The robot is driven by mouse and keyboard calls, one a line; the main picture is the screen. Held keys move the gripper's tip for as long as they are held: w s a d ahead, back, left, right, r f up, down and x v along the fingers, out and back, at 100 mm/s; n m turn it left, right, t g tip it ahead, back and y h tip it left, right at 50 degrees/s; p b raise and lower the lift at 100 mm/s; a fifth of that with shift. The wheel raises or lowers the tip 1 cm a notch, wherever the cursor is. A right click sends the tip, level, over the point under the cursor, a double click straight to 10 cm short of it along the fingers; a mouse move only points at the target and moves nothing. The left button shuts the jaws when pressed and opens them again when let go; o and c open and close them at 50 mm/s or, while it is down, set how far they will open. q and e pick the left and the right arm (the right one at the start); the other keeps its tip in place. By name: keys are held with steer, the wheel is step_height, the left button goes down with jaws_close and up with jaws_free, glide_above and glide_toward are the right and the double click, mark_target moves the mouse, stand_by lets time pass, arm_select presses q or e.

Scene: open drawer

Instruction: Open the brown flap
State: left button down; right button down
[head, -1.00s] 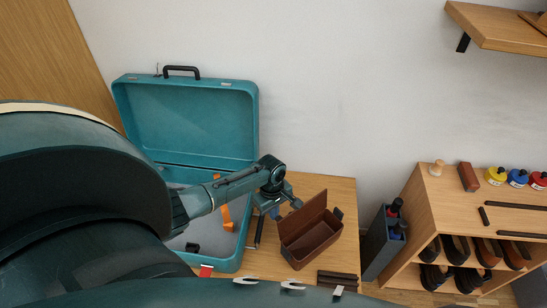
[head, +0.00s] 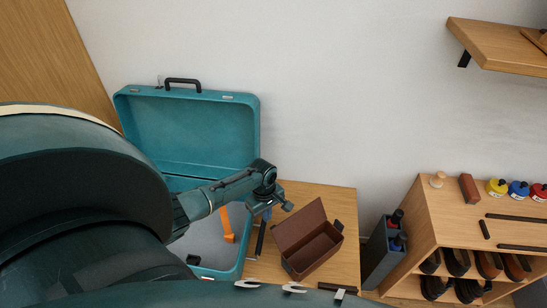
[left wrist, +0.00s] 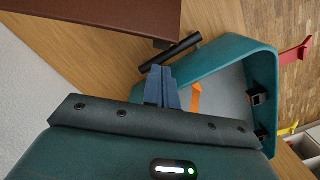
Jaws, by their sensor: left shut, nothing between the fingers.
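A small brown box (head: 318,258) stands on the wooden table. Its brown flap (head: 299,226) is raised and leans back to the left, so the inside of the box shows. The flap's or box's brown edge also shows at the top of the left wrist view (left wrist: 105,14). My left gripper (head: 273,211) is just left of and above the flap, with a small gap to it in the head view. Its blue fingers (left wrist: 161,88) are shut and empty in the left wrist view. My right gripper is not in view.
An open teal suitcase (head: 205,130) stands left of the box, with an orange item (head: 227,224) inside. A black bar (head: 260,238) lies between them. A dark bottle holder (head: 383,250) and a wooden shoe rack (head: 425,205) are to the right.

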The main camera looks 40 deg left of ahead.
arm_select(q)
step_height(320, 180, up, 10)
steer(key=d+p, duration=0.1)
steer(key=p, duration=0.1)
steer(key=shift+s+d, duration=0.25)
steer(key=shift+d, duration=0.15)
steer(key=shift+f, duration=0.1)
